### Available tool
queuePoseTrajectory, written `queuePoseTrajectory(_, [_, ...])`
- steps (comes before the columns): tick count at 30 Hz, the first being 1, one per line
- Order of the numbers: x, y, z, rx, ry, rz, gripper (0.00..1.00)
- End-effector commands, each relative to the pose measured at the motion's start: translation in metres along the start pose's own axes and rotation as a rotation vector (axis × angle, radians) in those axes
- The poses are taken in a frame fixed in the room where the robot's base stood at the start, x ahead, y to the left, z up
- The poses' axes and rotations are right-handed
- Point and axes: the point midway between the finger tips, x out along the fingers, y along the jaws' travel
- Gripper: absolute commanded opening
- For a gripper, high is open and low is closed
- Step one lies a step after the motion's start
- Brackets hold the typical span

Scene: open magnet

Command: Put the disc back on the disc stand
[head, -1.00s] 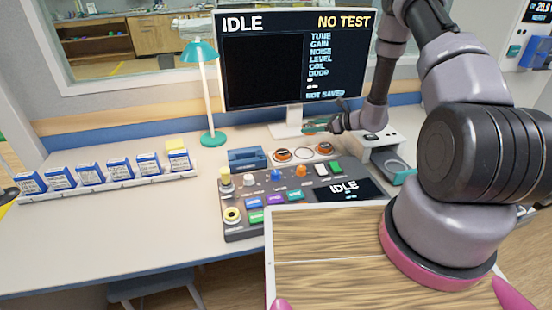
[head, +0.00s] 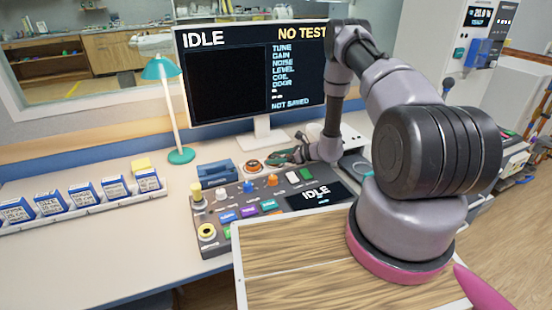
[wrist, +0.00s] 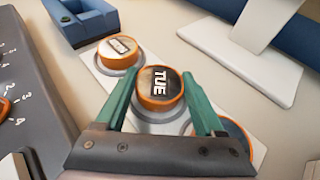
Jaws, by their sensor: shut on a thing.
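My gripper (wrist: 163,105) has its green fingers on either side of an orange-rimmed disc (wrist: 160,86) with a dark and white label reading "TUE". The gripper is shut on this disc. The disc is over the middle grey ring of the white disc stand (wrist: 92,68); I cannot tell whether it rests in it. Another orange-rimmed disc (wrist: 118,52) sits at the stand's far left end. A third orange rim (wrist: 235,132) is partly hidden behind the right finger. In the head view my gripper (head: 287,157) is low at the stand, beside the left disc (head: 253,166).
A button console (head: 240,215) lies in front of the stand. A blue tray (head: 216,172) is at its left and the monitor foot (head: 268,142) behind. A teal lamp (head: 180,155) and a rack of blue boxes (head: 84,192) stand further left. Bare desk lies between rack and console.

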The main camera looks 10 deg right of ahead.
Motion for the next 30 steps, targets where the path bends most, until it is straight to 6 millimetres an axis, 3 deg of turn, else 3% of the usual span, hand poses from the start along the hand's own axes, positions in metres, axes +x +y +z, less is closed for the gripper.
queuePoseTrajectory(6, [0.001, 0.0, -0.003, 0.001, 0.0, 0.0, 0.13])
queuePoseTrajectory(7, [0.001, 0.0, -0.003, 0.0, 0.001, 0.001, 0.82])
queuePoseTrajectory(9, [0.001, 0.0, -0.003, 0.0, 0.001, 0.001, 1.0])
queuePoseTrajectory(20, [-0.007, -0.001, 0.0, 0.001, 0.001, -0.001, 1.0])
queuePoseTrajectory(30, [-0.076, -0.001, 0.0, 0.002, 0.001, -0.004, 1.0])
